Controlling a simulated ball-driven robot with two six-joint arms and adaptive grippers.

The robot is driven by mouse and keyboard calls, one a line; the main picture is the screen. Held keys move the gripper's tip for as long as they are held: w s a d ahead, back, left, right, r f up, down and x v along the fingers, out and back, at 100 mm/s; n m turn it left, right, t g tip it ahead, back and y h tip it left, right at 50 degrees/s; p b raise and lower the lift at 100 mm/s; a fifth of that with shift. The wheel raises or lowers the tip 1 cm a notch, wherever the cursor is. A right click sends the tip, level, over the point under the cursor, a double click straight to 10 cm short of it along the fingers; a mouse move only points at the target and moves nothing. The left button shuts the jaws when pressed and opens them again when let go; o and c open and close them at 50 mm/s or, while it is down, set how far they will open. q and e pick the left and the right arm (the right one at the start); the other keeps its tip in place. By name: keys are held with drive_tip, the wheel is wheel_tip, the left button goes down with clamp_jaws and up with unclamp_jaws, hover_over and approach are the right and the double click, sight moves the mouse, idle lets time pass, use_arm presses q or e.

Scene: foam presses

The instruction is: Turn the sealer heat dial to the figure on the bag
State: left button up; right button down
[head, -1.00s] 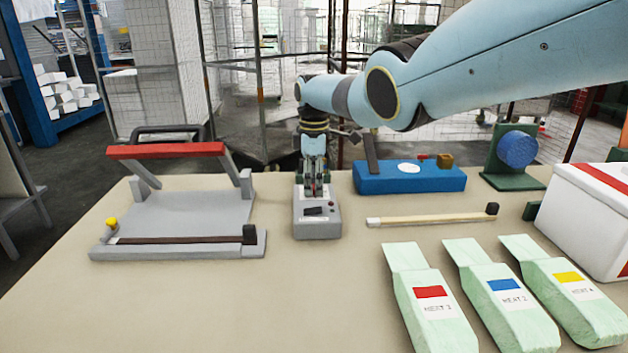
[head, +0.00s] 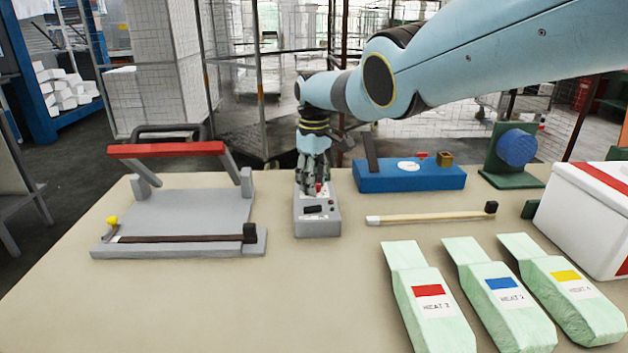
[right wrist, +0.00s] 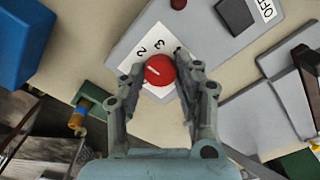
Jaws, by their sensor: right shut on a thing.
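A grey control box (head: 317,229) stands mid-table, with a dark switch (right wrist: 234,14) and an OFF label beside it. My right gripper (head: 317,188) points down at its back part. In the right wrist view its two fingers (right wrist: 157,80) are shut on the red round dial (right wrist: 160,68). The dial's white line points left and slightly up, below the figure 2 on the white scale (right wrist: 150,47); 3 also shows, the other figures are hidden. Pale green bags (head: 433,325), (head: 512,320), (head: 580,315) carry red, blue and yellow patches with small HEAT figures, hard to read. My left gripper is not in view.
The grey bar sealer (head: 190,215) with its raised red handle (head: 165,150) stands at left. A blue block (head: 410,180), a wooden stick (head: 430,217), a green stand with a blue knob (head: 517,149) and a white box (head: 585,225) lie right. The front left table is clear.

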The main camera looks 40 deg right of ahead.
idle(0.4)
drive_tip(key=c, duration=0.9)
unclamp_jaws()
drive_tip(key=shift+c, duration=0.2)
drive_tip(key=shift+r, duration=0.1)
wheel_tip(320, 180, up, 12)
